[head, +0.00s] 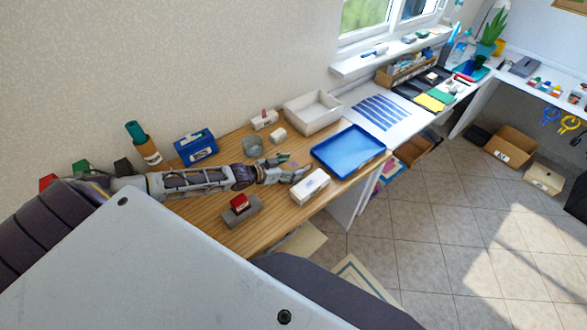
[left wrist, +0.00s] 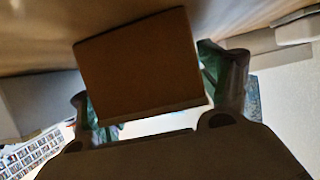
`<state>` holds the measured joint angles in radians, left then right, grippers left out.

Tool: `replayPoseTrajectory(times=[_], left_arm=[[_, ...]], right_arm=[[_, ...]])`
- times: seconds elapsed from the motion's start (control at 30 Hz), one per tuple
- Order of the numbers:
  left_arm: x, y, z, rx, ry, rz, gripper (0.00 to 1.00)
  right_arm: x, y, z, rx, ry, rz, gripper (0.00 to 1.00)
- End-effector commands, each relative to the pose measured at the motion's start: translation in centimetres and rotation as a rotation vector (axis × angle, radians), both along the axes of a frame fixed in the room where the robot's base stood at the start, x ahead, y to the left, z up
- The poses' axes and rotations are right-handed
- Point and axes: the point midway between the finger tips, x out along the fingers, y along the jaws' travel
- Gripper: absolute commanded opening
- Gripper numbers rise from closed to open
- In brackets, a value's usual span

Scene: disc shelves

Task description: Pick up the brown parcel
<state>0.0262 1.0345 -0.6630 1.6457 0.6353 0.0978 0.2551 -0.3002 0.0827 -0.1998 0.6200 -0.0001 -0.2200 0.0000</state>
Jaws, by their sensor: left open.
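The brown parcel (left wrist: 140,65) fills the middle of the left wrist view as a plain brown box, close to the wooden surface. My left gripper (left wrist: 152,88) is open, with one finger on each side of the parcel; I cannot tell whether either finger touches it. In the head view my left gripper (head: 290,172) is over the wooden table, just behind a white box (head: 310,186). I cannot make out the parcel clearly there, where the gripper covers that spot. My right gripper is not in view.
The wooden table (head: 235,237) also bears a blue tray (head: 348,150), a white open bin (head: 312,112), a glass (head: 252,146), a blue box (head: 196,147) and a red block (head: 239,204) on a grey one. Some bare wood shows near the front edge.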

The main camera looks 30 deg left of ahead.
Motion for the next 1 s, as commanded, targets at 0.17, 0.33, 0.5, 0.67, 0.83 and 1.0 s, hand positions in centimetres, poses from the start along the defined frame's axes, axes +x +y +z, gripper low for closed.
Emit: replayPoseTrajectory(times=[0.17,0.33,0.5,0.67,0.83,1.0], left_arm=[[-0.01,-0.01,0.01,0.0,0.0,0.0,0.77],[-0.01,-0.01,0.01,0.0,0.0,0.0,0.59],[-0.02,0.0,0.02,0.0,0.0,0.0,0.37],[0.02,-0.01,0.08,-0.001,-0.002,0.0,0.33],[0.02,-0.01,0.1,-0.001,-0.002,0.0,0.33],[0.01,-0.02,0.5,-0.001,-0.002,-0.001,0.33]], right_arm=[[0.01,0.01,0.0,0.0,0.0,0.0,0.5],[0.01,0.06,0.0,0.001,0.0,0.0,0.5],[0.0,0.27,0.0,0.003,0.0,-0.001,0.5],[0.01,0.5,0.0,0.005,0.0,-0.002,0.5],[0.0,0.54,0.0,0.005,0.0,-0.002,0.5],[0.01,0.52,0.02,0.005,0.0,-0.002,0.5]])
